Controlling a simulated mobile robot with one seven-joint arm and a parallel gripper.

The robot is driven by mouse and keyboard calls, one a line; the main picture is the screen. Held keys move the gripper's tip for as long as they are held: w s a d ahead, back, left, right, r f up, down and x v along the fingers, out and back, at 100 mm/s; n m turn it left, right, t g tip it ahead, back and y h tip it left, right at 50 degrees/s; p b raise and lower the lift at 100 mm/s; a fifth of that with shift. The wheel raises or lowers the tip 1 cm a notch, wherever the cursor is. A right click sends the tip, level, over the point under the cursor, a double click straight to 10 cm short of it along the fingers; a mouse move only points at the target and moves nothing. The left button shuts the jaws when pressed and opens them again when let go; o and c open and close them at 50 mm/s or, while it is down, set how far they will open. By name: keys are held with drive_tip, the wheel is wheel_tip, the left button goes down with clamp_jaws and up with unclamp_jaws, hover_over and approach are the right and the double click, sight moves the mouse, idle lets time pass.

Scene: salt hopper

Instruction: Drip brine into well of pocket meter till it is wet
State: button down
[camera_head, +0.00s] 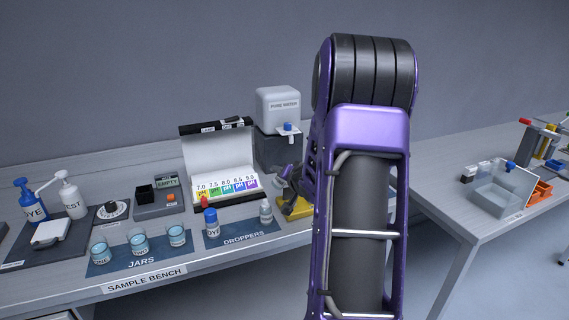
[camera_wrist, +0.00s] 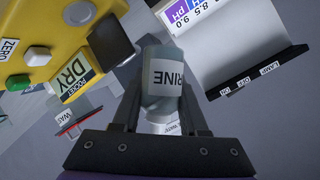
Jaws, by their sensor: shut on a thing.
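My gripper (camera_wrist: 160,100) is shut on the brine dropper bottle (camera_wrist: 164,80), whose label partly shows as "RINE". The yellow pocket meter (camera_wrist: 50,35) fills the upper left of the wrist view, beside the bottle and apart from it in the picture. The bottle's tip and any drop cannot be made out. In the head view the meter (camera_head: 296,209) lies on the bench, partly behind my arm, with my gripper (camera_head: 289,193) close above it.
Several jars stand to the left. The open pH chart case (camera_head: 218,160) and the pure-water dispenser (camera_head: 278,112) stand behind. A second table (camera_head: 450,200) is at right.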

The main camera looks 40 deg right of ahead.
drive_tip(key=m, duration=0.1)
drive_tip(key=m+t+y+p, duration=0.1)
drive_tip(key=a+m+t+p, duration=0.1)
drive_tip(key=shift+w+f, duration=0.25)
drive_tip(key=shift+w, duration=0.05)
drive_tip(key=m+t, duration=0.1)
drive_tip(key=m+t+y, duration=0.1)
drive_tip(key=m, duration=0.1)
drive_tip(key=shift+w+a+f+b, duration=0.15)
drive_tip(key=shift+f+b, duration=0.15)
drive_tip(key=m+t, duration=0.1)
drive_tip(key=m, duration=0.2)
drive_tip(key=shift+r+t, duration=0.35)
drive_tip(key=shift+t, duration=0.05)
drive_tip(key=m, duration=0.1)
drive_tip(key=r+m+t+b, duration=0.1)
drive_tip(key=m, duration=0.1)
drive_tip(key=shift+h, duration=0.4)
idle(1.3)
